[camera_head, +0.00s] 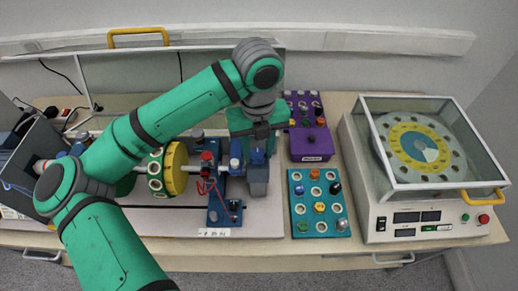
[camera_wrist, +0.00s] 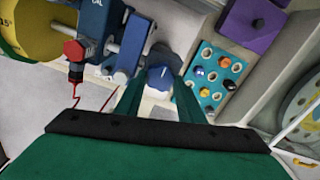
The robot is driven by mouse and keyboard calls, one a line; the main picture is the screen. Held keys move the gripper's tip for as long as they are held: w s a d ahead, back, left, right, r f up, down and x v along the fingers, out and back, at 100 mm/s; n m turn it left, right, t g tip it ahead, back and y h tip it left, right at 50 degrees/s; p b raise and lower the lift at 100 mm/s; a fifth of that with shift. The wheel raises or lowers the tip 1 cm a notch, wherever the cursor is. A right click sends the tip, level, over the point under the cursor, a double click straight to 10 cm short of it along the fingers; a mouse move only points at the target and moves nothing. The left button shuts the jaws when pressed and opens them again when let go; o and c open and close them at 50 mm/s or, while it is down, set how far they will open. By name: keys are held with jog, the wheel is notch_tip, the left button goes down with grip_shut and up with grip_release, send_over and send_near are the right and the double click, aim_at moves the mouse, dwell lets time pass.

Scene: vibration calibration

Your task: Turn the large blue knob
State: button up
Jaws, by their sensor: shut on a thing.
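The large blue knob (camera_wrist: 160,75) shows between the two green fingers of my gripper (camera_wrist: 159,88) in the wrist view. My gripper is shut on it, with a finger at its left and right sides. In the head view my gripper (camera_head: 257,143) comes down from above onto the blue knob (camera_head: 258,157), which sits at the right end of the shaft rig above a grey block. The fingers and wrist partly hide the knob there, and I cannot read its turned angle.
The rig with a yellow disc (camera_head: 176,168) and red-topped blue bracket (camera_head: 208,157) stands left of my gripper. A teal button panel (camera_head: 300,217), a purple box (camera_head: 311,145) and a glass-lidded machine (camera_head: 357,200) stand to the right. The white board's front is mostly clear.

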jog(key=m, duration=0.2)
jog(key=shift+a+m, duration=0.15)
jog(key=shift+m, duration=0.25)
jog(key=m, duration=0.2)
jog(key=shift+m, duration=0.3)
jog(key=m, duration=0.6)
jog(key=shift+a, duration=0.1)
jog(key=m, duration=0.6)
jog(key=shift+w+m, duration=0.25)
jog(key=shift+m, duration=0.15)
jog(key=shift+a+m, duration=0.15)
jog(key=shift+m, duration=2.45)
jog(key=shift+w, duration=0.1)
